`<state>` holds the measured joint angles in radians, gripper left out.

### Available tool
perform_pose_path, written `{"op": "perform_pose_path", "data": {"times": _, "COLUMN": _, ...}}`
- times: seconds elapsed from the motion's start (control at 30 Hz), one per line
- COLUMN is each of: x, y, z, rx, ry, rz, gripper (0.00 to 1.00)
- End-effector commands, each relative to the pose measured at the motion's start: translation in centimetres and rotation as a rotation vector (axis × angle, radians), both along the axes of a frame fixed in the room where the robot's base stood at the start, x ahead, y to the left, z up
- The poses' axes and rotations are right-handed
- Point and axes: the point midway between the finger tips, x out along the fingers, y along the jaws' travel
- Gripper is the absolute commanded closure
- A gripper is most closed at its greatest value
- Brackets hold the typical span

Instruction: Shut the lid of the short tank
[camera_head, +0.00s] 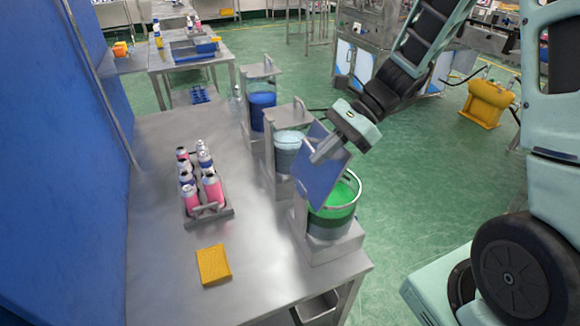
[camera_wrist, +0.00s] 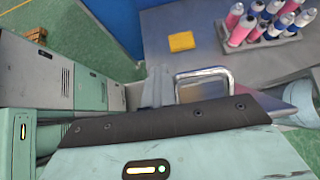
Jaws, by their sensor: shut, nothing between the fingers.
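The nearest tank (camera_head: 334,205) is a clear round vessel holding green liquid; I take it as the short tank. Its flat blue-grey lid (camera_head: 318,178) stands open, tilted steeply up over the tank's left side, with green liquid showing beside it. My gripper (camera_head: 318,153) is shut and empty at the upper part of the lid; whether it touches is unclear.
Two other tanks, one greyish (camera_head: 287,150) and one dark blue (camera_head: 262,108), stand on metal stands behind. A tray (camera_head: 214,216) of pink and white cans and a yellow sponge-like block (camera_head: 213,265) lie on the steel table (camera_head: 165,275). Green floor is open to the right.

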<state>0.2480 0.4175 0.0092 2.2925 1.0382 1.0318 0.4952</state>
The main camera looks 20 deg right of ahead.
Motion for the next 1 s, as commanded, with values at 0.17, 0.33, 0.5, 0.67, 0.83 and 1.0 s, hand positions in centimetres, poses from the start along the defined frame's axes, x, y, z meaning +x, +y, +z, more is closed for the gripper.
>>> {"op": "perform_pose_path", "data": {"times": 0.17, "x": 0.1, "y": -0.2, "z": 0.8, "rx": 0.001, "ry": -0.002, "rz": -0.001, "gripper": 1.00}}
{"op": "perform_pose_path", "data": {"times": 0.33, "x": 0.1, "y": -1.0, "z": 2.6, "rx": 0.002, "ry": -0.001, "rz": -0.002, "gripper": 1.00}}
{"op": "perform_pose_path", "data": {"times": 0.5, "x": 0.1, "y": -2.1, "z": 4.2, "rx": 0.001, "ry": -0.001, "rz": -0.002, "gripper": 1.00}}
{"op": "perform_pose_path", "data": {"times": 0.67, "x": 0.1, "y": -2.8, "z": 5.3, "rx": 0.002, "ry": -0.001, "rz": 0.000, "gripper": 1.00}}
{"op": "perform_pose_path", "data": {"times": 0.83, "x": 0.0, "y": -2.9, "z": 5.1, "rx": 0.002, "ry": -0.001, "rz": 0.001, "gripper": 1.00}}
{"op": "perform_pose_path", "data": {"times": 1.0, "x": 0.0, "y": -2.9, "z": 5.1, "rx": 0.002, "ry": -0.001, "rz": 0.001, "gripper": 1.00}}
